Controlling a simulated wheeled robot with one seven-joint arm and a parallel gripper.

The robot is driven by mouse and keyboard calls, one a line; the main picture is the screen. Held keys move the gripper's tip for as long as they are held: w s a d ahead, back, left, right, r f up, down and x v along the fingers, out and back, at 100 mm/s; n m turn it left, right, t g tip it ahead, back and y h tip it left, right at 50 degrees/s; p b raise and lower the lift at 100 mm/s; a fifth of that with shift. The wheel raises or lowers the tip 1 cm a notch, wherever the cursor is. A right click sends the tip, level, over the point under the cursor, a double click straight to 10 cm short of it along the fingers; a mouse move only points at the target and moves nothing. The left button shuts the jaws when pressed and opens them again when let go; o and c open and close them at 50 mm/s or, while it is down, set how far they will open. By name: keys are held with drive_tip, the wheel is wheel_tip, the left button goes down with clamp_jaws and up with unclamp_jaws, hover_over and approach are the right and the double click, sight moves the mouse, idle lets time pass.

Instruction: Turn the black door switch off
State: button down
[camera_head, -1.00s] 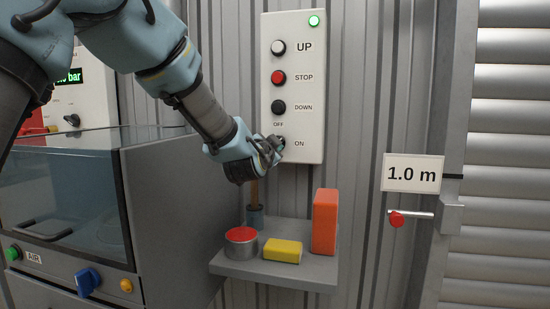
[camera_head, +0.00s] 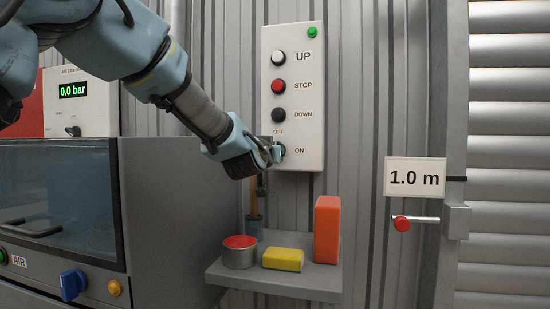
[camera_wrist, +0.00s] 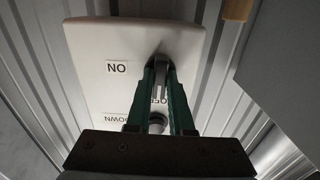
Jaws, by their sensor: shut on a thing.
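The black door switch (camera_wrist: 160,76) is on the white control panel (camera_head: 309,110), beside the ON label and below the OFF label in the head view. My gripper (camera_head: 277,153) covers most of it there. In the wrist view my gripper's two green fingers (camera_wrist: 161,72) are shut on the switch's grey lever, one on each side. The panel appears upside down in that view. The fingers partly cover the OFF label. Which way the lever points is hard to tell.
Above the switch are the white UP button, red STOP button and black DOWN button (camera_head: 278,115). A green lamp (camera_head: 312,32) tops the panel. Below, a shelf (camera_head: 285,285) holds a red-topped tin, a yellow block and an orange block. A grey cabinet (camera_head: 160,200) stands at left.

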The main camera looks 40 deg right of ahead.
drive_tip(key=shift+n, duration=0.3)
drive_tip(key=c, duration=0.8)
unclamp_jaws()
drive_tip(key=shift+a, duration=0.1)
drive_tip(key=b+v, duration=0.1)
drive_tip(key=v, duration=0.9)
drive_tip(key=shift+s+a, duration=0.2)
drive_tip(key=shift+a, duration=0.05)
drive_tip(key=shift+f, duration=0.1)
